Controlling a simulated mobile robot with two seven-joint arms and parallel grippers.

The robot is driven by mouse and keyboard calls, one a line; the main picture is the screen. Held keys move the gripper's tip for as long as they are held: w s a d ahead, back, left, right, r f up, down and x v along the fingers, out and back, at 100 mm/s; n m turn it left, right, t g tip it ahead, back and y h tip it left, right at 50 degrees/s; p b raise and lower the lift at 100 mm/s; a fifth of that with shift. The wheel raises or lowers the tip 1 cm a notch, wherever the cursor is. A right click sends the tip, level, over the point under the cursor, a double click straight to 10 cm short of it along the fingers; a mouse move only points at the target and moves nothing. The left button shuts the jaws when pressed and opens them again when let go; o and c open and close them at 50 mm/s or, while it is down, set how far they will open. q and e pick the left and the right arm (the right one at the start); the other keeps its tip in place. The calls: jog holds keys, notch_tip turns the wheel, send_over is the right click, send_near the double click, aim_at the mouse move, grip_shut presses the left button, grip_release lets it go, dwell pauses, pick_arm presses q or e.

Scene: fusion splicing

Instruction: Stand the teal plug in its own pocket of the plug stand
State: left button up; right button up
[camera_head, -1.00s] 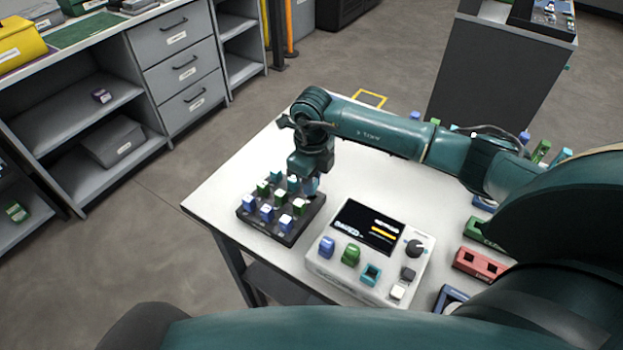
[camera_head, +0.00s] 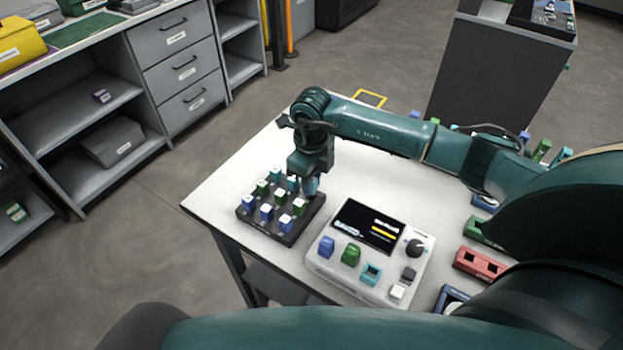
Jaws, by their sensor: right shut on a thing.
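My right gripper (camera_head: 310,187) is over the back right corner of the dark plug stand (camera_head: 287,238), pointing down. It is shut on a small blue-teal piece, which I take as the teal plug (camera_head: 313,185); the fingers hide most of it. I cannot tell whether its lower end is in a pocket or just above the stand. Several white-topped blue, green and teal plugs stand in rows in the stand. Another teal plug (camera_head: 276,174) stands at its back. My left gripper is not in view.
A white splicer (camera_head: 322,265) with a dark screen, coloured sockets and a knob stands right of the stand. A red block (camera_head: 481,265) and a green block lie farther right. The white table (camera_head: 225,180) is bare left of the stand.

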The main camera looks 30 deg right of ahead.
jog(key=shift+f+b, duration=1.1)
jog(key=shift+f, duration=0.15)
dwell(0.6)
jog(key=shift+f, duration=0.2)
jog(key=o, duration=0.9)
jog(key=shift+o, duration=0.2)
jog(key=shift+r+p, duration=1.95)
jog(key=shift+r, duration=1.2)
